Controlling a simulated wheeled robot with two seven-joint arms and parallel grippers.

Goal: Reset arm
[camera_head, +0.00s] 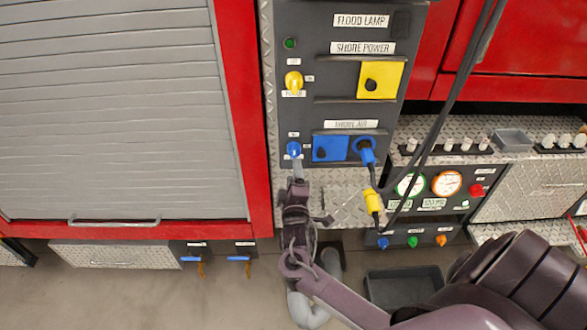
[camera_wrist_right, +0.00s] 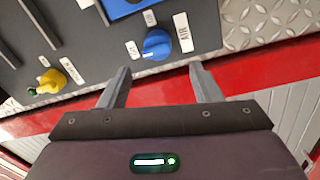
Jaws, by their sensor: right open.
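My right gripper (camera_head: 297,170) reaches up to the lower left of the dark control panel (camera_head: 330,95), just below the blue knob (camera_head: 293,150). In the right wrist view, its two fingers (camera_wrist_right: 160,74) are spread with nothing between them. The blue knob (camera_wrist_right: 157,44) lies just beyond the fingertips, roughly centred, and appears apart from them. The yellow knob (camera_head: 293,82) is higher on the panel and also shows at the left of the wrist view (camera_wrist_right: 50,80). My left gripper is not in view.
A blue plug (camera_head: 366,150) sits in the panel right of the blue cover (camera_head: 330,148). Dark cables hang there, with a yellow connector (camera_head: 373,201). Gauges (camera_head: 446,184) are at right, a grey bin (camera_head: 403,285) below. A roller shutter (camera_head: 110,110) fills the left.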

